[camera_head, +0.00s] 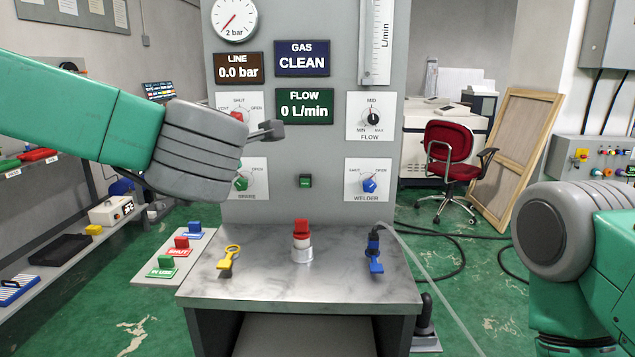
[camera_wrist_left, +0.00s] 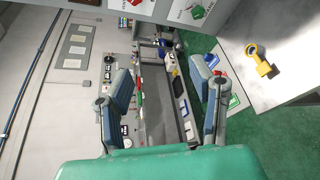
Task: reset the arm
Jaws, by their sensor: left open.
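My left arm comes in from the left in the head view, in front of the left part of the grey gas panel (camera_head: 305,195). Its grey wrist hides part of the panel's left dials. Only a small dark part of my left gripper shows beyond the wrist, near the vent dial. In the left wrist view my left gripper (camera_wrist_left: 163,88) is open, with its two fingers wide apart and nothing between them. My right arm stands at the right edge of the head view; its gripper is out of view.
A metal table (camera_head: 330,270) below the panel holds a yellow key-like part (camera_head: 228,260), a red-capped fitting (camera_head: 301,240) and a blue-handled connector (camera_head: 375,255) with a hose. Shelves stand at left. A red chair (camera_head: 450,160) is at the back right.

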